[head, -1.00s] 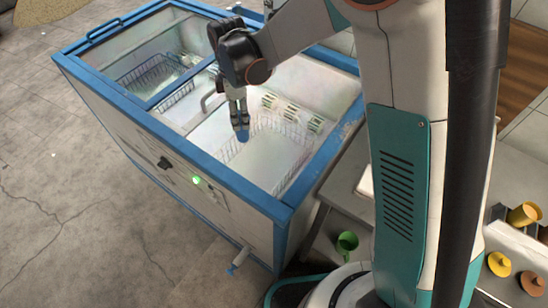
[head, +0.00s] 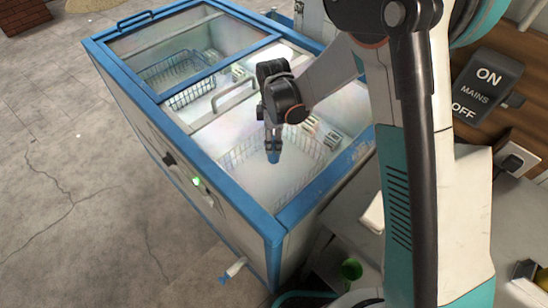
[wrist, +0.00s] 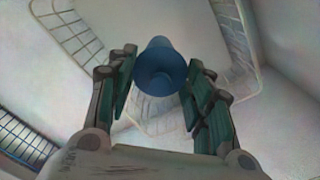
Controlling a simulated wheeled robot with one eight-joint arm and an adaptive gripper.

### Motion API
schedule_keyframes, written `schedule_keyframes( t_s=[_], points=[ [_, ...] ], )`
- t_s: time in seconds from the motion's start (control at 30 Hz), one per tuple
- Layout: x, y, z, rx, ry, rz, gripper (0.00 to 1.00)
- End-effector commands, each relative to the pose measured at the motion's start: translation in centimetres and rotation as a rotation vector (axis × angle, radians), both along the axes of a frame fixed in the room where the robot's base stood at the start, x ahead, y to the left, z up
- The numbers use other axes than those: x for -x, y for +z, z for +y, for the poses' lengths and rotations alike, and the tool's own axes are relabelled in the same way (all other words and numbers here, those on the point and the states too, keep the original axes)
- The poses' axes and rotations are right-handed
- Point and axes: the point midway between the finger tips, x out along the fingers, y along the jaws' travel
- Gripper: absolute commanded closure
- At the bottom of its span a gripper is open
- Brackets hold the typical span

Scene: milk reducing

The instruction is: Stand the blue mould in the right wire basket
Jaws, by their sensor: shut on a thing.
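The blue mould (head: 273,157) hangs from my gripper (head: 273,143), which points down into the open right half of the chest freezer. In the wrist view the round blue mould (wrist: 158,68) sits between the two green-padded fingers of my gripper (wrist: 158,85), which are shut on it. The right wire basket (head: 312,150) is in the freezer under and around the mould in the head view. Its wire walls also show in the wrist view (wrist: 232,35). I cannot tell how far the mould is above the basket floor.
The blue-framed freezer rim (head: 232,192) surrounds the opening. A left wire basket (head: 190,95) lies under the glass on the left. Small white cartons (head: 333,138) stand by the right basket's far side. A green cup (head: 351,270) is on a lower shelf at right.

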Motion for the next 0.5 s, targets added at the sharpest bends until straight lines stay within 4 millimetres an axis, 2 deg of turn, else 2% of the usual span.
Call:
schedule_keyframes(
  t_s=[0.03,0.1,0.37,0.5],
  points=[
    [0.0,-1.4,0.0,0.0,0.0,0.0,0.98],
    [0.0,-2.5,0.0,0.0,0.0,0.0,0.98],
    [0.0,-4.1,0.0,0.0,0.0,0.0,0.98],
    [0.0,-5.9,0.0,0.0,0.0,0.0,0.98]
  ],
)
